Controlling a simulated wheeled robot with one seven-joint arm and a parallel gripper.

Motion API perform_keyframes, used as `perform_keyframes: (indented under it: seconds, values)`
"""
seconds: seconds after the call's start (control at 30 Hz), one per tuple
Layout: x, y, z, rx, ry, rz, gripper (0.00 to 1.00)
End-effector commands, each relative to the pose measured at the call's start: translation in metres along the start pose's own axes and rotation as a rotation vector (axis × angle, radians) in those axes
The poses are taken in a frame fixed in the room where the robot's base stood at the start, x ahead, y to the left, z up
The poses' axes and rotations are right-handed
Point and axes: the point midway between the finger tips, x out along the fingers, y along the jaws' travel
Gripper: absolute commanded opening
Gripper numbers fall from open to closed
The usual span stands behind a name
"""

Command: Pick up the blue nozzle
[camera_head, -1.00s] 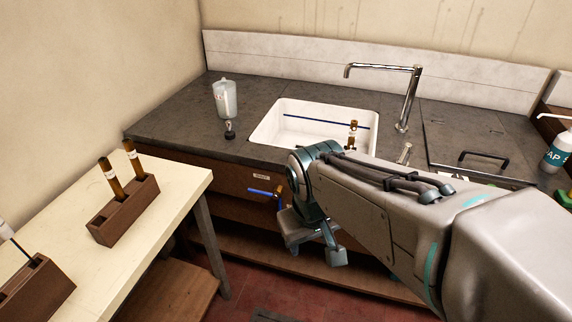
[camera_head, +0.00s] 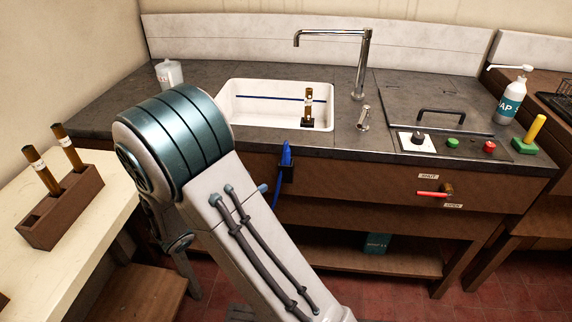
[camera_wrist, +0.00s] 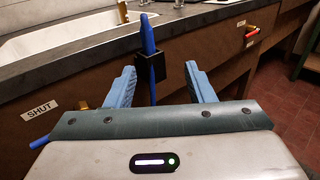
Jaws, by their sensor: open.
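The blue nozzle (camera_head: 286,153) stands upright in a small black holder (camera_head: 286,172) on the front of the sink counter. In the wrist view the nozzle (camera_wrist: 148,38) rises above the black holder (camera_wrist: 151,70), and its lower end shows below it. My gripper (camera_wrist: 158,78) is open, with one blue finger on each side of the nozzle and holder in the picture. No contact shows, and I cannot tell the remaining distance. In the head view my arm hides the gripper.
The white sink (camera_head: 262,92) holds a brown tube (camera_head: 309,104) in a dark stand. A blue valve handle (camera_wrist: 38,141) is low left by the SHUT label (camera_wrist: 40,109). A red handle (camera_head: 432,194) is at right. The counter edge (camera_wrist: 85,58) lies just beyond my fingers.

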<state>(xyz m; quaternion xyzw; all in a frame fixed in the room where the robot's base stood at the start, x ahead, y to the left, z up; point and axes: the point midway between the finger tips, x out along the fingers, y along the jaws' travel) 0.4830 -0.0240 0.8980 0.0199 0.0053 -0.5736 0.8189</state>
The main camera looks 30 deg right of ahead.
Motion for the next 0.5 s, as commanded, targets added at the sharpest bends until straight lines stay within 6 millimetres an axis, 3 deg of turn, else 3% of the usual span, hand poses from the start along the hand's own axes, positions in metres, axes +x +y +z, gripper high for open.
perform_keyframes:
  seconds: [0.17,0.5]
  values:
    - [0.008,0.01,-0.004,-0.03,-0.035,0.038,0.49]
    - [0.07,0.013,-0.002,-0.029,-0.033,0.036,0.49]
